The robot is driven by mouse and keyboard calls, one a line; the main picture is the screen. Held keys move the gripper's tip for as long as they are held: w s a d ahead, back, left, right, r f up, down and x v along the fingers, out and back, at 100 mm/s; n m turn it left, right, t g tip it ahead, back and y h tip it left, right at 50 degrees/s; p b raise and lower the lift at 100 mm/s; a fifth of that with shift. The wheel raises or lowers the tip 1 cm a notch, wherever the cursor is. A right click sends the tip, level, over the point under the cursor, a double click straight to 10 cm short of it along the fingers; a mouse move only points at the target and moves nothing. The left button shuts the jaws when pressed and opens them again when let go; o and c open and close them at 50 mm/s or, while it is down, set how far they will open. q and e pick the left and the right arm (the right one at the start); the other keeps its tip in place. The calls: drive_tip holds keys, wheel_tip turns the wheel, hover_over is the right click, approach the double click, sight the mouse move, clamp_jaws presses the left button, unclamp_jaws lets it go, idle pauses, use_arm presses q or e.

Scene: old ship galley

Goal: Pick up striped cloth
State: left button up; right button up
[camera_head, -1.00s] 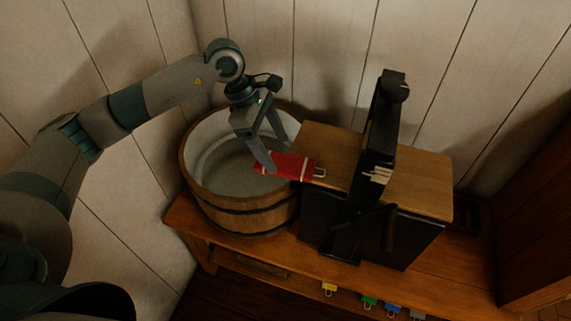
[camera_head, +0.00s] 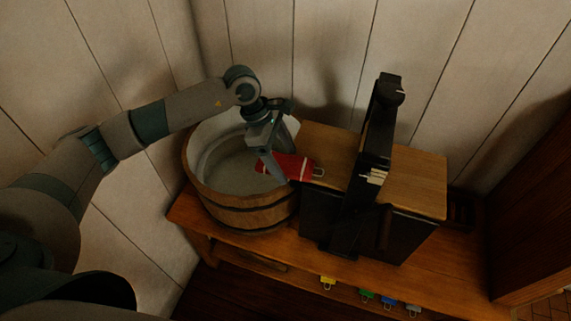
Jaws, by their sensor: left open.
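The striped cloth (camera_head: 297,167) is red with pale stripes and a small light hook at its right end. It lies at the left edge of the wooden top, its left end reaching over the tub. My left gripper (camera_head: 280,167) is open and comes down over the left part of the cloth. One finger crosses in front of the cloth; the other is partly hidden, and I cannot tell whether either touches it. My right gripper is not in view.
A round wooden tub (camera_head: 240,217) stands left of a dark box with a wooden top (camera_head: 420,185). A tall black upright piece (camera_head: 375,145) rises right of the cloth. Several coloured tags, one yellow (camera_head: 327,281), hang along the bench's (camera_head: 440,270) front. Plank walls close the back.

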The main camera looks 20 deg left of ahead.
sight(285, 164)
use_arm(q)
drive_tip(key=c, duration=1.2)
drive_tip(key=shift+c, duration=0.2)
drive_tip(key=shift+r, duration=0.2)
drive_tip(key=shift+r+b, duration=0.3)
wheel_tip(285, 164, up, 9)
drive_tip(key=b, duration=0.3)
drive_tip(key=shift+b, duration=0.4)
drive_tip(key=shift+f, duration=0.1)
